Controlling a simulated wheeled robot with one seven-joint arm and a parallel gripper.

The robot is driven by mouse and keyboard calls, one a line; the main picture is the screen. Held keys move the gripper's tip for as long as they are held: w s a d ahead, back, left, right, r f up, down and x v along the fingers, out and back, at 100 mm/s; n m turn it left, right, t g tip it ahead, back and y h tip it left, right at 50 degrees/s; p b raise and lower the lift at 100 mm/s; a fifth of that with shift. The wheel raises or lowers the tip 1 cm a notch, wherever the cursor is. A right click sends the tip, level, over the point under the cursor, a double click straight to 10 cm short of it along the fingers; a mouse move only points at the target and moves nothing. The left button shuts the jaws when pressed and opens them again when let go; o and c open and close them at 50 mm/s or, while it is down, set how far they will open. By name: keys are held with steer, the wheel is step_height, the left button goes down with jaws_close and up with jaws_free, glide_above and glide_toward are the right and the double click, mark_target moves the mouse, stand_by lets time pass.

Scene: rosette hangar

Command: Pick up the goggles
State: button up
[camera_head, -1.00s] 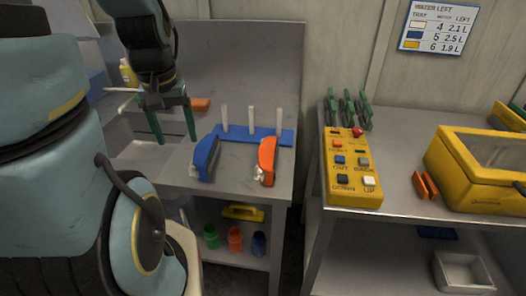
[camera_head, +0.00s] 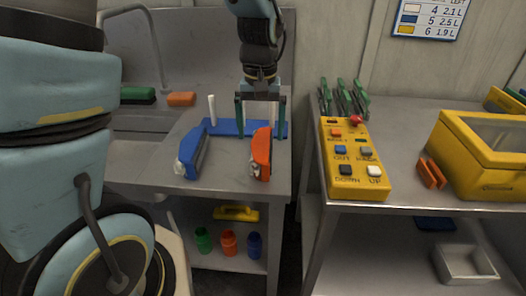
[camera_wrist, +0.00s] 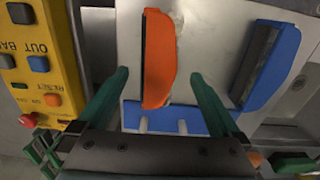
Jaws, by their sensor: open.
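Orange goggles (camera_head: 261,152) with a dark lens stand on the left table, in front of a blue peg rack (camera_head: 222,126). Blue goggles (camera_head: 193,152) of the same shape stand to their left. My gripper (camera_head: 261,136) is open and empty, pointing down near the orange goggles and the rack. In the wrist view, the orange goggles (camera_wrist: 158,62) appear between and beyond the open fingertips (camera_wrist: 160,75). The blue goggles (camera_wrist: 266,64) lie outside the right finger. The rack (camera_wrist: 165,117) shows nearer the palm. I cannot tell the exact height gap.
A yellow button box (camera_head: 351,160) with a red knob stands on the right bench, beside a yellow case (camera_head: 485,160). Green-handled tools (camera_head: 342,97) stand behind it. Green and orange blocks (camera_head: 181,99) lie by the sink. Several coloured cups (camera_head: 229,243) sit on the shelf below.

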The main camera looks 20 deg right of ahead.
mark_target(262, 143)
steer(key=shift+d+f+p, duration=0.15)
steer(key=shift+f+p, duration=0.7)
steer(key=shift+f, duration=2.1)
steer(key=c, duration=1.4)
steer(key=shift+c, duration=0.2)
steer(key=shift+r, duration=0.15)
